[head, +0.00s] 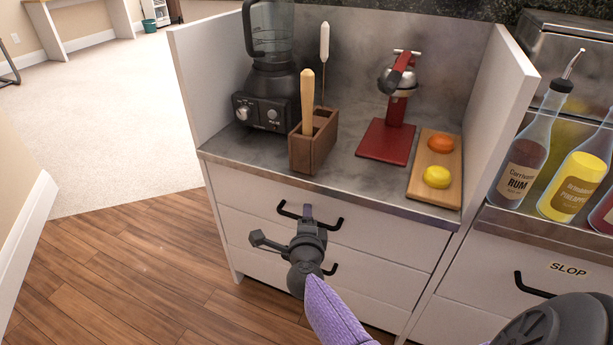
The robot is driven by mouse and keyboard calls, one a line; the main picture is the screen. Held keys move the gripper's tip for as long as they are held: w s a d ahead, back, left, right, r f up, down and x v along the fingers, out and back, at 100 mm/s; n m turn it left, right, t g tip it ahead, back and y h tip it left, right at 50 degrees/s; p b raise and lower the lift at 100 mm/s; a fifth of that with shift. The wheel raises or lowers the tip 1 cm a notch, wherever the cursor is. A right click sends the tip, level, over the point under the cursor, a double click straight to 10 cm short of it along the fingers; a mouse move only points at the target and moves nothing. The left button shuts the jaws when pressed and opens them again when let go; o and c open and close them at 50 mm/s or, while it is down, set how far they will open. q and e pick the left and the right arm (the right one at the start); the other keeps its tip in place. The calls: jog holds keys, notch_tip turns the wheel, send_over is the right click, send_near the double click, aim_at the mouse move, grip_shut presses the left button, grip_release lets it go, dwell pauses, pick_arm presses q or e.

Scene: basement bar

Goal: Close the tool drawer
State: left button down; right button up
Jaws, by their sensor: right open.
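A white cabinet (245,262) with stacked drawers stands below a grey counter. Its upper drawer (385,243) has a black bar handle (335,224); no label shows on it, so I cannot tell from a marking that it is the tool drawer. The upper drawer looks flush or nearly flush with the front; a small gap is hard to judge. A lower drawer handle (331,269) is partly hidden by my right gripper (284,225). The right gripper is open and empty, in front of the drawers, overlapping the upper handle in view; contact is unclear. My left gripper is out of view.
On the counter (340,172) stand a blender (268,85), a wooden tool holder (313,150), a red juicer (385,138) and a board with fruit (423,188). Bottles (525,150) and a drawer labelled SLOP (490,270) are right. Wood floor (120,260) is clear left.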

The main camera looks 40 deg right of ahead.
pick_arm(q)
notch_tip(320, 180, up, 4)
jog(key=p, duration=0.4)
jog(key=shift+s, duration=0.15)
pick_arm(e)
jog(key=v, duration=0.9)
jog(key=shift+s+a, duration=0.15)
jog(key=shift+s, duration=0.05)
jog(key=shift+r, duration=0.1)
